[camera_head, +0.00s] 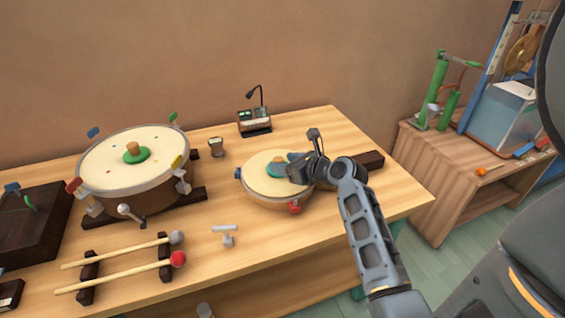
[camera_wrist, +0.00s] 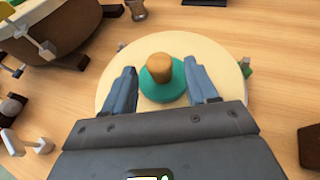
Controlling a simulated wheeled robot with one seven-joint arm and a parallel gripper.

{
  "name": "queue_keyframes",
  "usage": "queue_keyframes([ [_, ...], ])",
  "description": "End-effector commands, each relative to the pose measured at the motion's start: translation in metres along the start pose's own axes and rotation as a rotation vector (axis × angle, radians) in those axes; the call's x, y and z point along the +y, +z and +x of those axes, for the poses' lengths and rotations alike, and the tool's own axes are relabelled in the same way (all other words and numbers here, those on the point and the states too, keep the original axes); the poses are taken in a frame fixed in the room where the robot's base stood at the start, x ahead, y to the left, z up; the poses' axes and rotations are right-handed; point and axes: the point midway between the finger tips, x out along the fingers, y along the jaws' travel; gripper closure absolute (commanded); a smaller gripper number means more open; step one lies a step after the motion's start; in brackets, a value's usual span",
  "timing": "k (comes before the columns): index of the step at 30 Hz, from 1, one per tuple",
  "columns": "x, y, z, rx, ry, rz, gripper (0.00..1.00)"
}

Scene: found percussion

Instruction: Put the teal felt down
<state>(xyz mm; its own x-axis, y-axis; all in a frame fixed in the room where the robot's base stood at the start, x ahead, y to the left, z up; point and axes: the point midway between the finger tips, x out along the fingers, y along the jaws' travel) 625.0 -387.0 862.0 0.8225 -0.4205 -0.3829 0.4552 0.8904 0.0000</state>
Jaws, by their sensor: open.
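The teal felt (camera_wrist: 163,92) is a round disc with a brown knob on top. It lies on the cream head of the small drum (camera_wrist: 222,66). In the head view the teal felt (camera_head: 276,170) is partly hidden by my gripper (camera_head: 284,163), which is over the small drum (camera_head: 262,185). In the wrist view the fingers of my gripper (camera_wrist: 163,85) are open, one on each side of the felt and its knob, with a visible gap to the knob on both sides.
A larger drum (camera_head: 105,165) with a green felt (camera_head: 131,157) stands at the left. Two mallets (camera_head: 125,246) rest on dark supports in front. A small device (camera_head: 254,121) stands behind the small drum. The table (camera_head: 330,125) is clear at the back right.

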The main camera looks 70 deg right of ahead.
Motion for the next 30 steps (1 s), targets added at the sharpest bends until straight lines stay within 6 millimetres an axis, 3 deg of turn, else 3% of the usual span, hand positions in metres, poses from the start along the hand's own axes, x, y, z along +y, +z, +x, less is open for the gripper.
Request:
queue_keyframes([
  [12,0.000,0.000,-0.081,0.001,0.000,0.000,0.42],
  [18,0.000,0.000,-0.099,0.000,0.001,0.000,0.42],
  [23,0.001,0.000,-0.102,0.001,0.002,-0.005,0.42],
  [26,0.012,-0.007,-0.103,0.014,0.003,-0.072,0.42],
  [30,0.055,-0.033,-0.111,0.053,0.018,-0.382,0.42],
])
